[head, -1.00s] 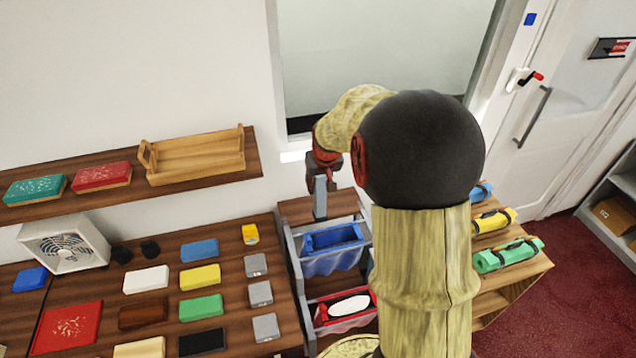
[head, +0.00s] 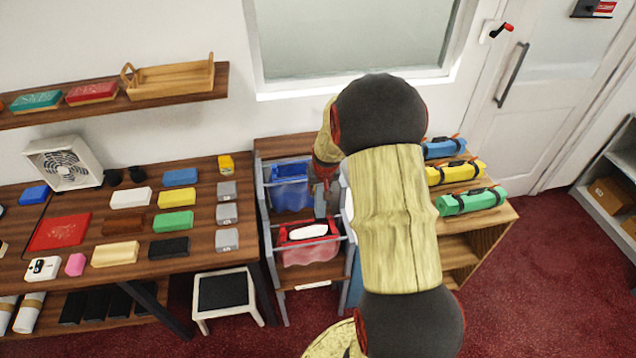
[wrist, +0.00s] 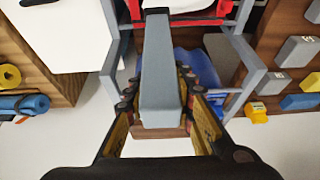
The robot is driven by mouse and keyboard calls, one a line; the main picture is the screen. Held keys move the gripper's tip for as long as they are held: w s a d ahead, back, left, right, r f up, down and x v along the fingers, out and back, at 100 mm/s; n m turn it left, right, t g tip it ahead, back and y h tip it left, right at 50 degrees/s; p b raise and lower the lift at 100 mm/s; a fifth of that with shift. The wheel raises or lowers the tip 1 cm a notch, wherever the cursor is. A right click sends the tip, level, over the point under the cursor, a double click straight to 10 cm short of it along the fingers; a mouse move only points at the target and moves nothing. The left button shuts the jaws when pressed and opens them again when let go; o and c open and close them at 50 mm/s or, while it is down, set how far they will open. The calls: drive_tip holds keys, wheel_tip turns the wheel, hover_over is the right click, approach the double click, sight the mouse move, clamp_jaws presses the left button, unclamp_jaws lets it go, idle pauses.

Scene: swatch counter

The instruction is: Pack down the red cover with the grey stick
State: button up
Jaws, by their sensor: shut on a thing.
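The red cover (head: 290,236) hangs in the lower, nearer bay of a grey rack, with a white oval on its top and a paler pink part below. Part of it shows at the top of the wrist view (wrist: 195,18). The grey stick (wrist: 162,70) is a long squared bar. My gripper (wrist: 162,95) is shut on it, one finger on each side. In the head view the stick (head: 319,204) hangs at the rack between the blue and red covers, close to the red one; I cannot tell whether they touch. My arm hides most of my gripper there.
A blue cover (head: 291,186) hangs in the rack's farther bay. The rack's grey rails (head: 264,210) stand close around the stick. A table with coloured blocks (head: 174,222) is on the left, a stool (head: 224,291) before it. Rolled mats (head: 457,172) lie on a right shelf.

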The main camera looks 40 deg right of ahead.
drive_tip(key=shift+s+f, duration=0.4)
drive_tip(key=shift+f, duration=0.05)
drive_tip(key=shift+f+b, duration=1.15)
drive_tip(key=shift+f, duration=0.9)
drive_tip(key=shift+f+b, duration=3.35)
drive_tip(key=shift+f, duration=1.1)
drive_tip(key=shift+r, duration=0.1)
drive_tip(key=shift+r+p, duration=3.5)
drive_tip(key=shift+r, duration=2.05)
drive_tip(key=shift+w+f, duration=0.1)
